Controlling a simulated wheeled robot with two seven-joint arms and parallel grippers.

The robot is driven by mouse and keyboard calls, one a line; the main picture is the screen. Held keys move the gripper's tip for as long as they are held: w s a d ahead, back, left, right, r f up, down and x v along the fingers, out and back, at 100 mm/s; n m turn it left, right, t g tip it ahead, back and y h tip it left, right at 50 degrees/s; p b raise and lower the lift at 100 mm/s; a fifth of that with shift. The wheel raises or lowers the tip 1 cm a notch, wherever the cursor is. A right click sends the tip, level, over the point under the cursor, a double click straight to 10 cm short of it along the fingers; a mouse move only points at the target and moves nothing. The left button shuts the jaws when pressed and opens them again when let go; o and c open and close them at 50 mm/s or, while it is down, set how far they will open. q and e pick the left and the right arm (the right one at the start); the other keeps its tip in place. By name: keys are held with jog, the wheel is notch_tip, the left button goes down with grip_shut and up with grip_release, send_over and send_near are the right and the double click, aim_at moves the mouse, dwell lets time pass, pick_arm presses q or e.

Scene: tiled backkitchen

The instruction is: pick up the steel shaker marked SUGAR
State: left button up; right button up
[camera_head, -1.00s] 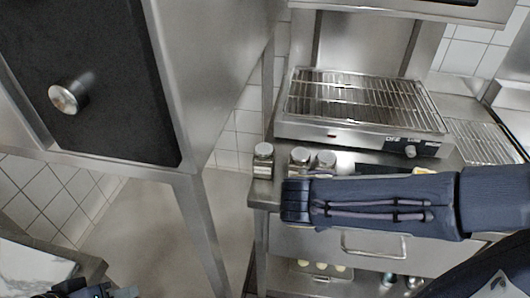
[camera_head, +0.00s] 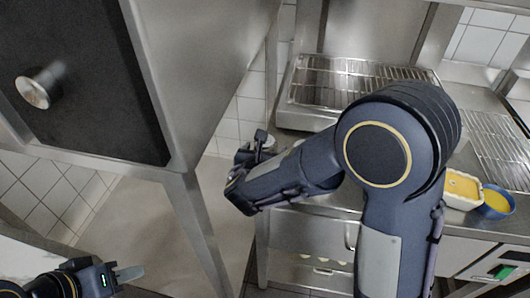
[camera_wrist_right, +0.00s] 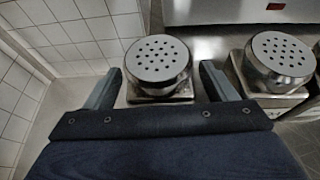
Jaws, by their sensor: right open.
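A steel shaker (camera_wrist_right: 157,62) with a round, perforated lid stands between the two fingers of my right gripper (camera_wrist_right: 160,88) in the right wrist view. The fingers are open, one on each side of it, with a visible gap. A second steel shaker (camera_wrist_right: 278,62) stands to its right, outside the fingers. No SUGAR mark is readable on either. In the head view my right gripper (camera_head: 257,147) is at the left end of the counter, and my arm hides most of the shakers. My left gripper (camera_head: 128,273) is at the lower left, away from the counter; its opening is unclear.
A grill with a wire rack (camera_head: 345,80) stands behind the shakers on the steel counter. A yellow-filled white container (camera_head: 462,188) and a blue bowl (camera_head: 497,202) are at the right. A tall steel cabinet (camera_head: 190,70) rises at the left. Floor space lies between.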

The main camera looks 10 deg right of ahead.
jog(key=shift+w, duration=0.15)
jog(key=c, duration=1.1)
jog(key=shift+c, duration=0.2)
